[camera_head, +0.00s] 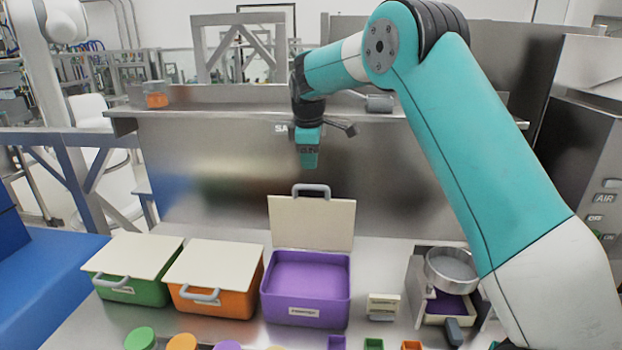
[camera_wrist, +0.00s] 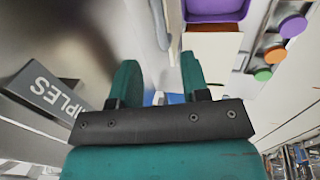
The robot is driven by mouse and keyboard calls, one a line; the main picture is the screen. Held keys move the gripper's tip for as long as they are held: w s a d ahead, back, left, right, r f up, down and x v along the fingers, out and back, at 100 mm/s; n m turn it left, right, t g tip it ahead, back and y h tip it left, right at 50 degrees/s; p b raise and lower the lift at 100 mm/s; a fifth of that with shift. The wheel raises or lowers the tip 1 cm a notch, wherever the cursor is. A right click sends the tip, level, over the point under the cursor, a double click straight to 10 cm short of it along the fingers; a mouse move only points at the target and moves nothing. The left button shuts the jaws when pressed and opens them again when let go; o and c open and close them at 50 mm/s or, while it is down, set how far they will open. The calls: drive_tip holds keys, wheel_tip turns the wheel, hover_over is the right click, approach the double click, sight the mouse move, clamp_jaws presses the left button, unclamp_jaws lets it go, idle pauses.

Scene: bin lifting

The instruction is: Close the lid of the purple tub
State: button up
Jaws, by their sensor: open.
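The purple tub (camera_head: 305,308) stands on the metal bench in the head view, its purple inside showing. Its cream lid (camera_head: 311,222) stands upright along the back edge, with a grey handle (camera_head: 311,190) at the top. My gripper (camera_head: 309,163) points down above the handle, apart from it in the picture; its depth relative to the lid is hard to tell. In the wrist view my gripper (camera_wrist: 158,75) has its two teal fingers apart with nothing held. Part of the purple tub (camera_wrist: 217,8) shows at the top there.
A green tub (camera_head: 115,291) and an orange tub (camera_head: 213,304), both with lids shut, stand left of the purple one. A metal holder with a round dish (camera_head: 451,268) stands right. Coloured discs (camera_head: 139,338) lie in front. A metal panel (camera_head: 220,180) rises behind.

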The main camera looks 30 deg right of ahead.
sight(311, 186)
drive_tip(key=p+x, duration=0.3)
drive_tip(key=x, duration=0.6)
drive_tip(key=shift+s, duration=0.1)
clamp_jaws()
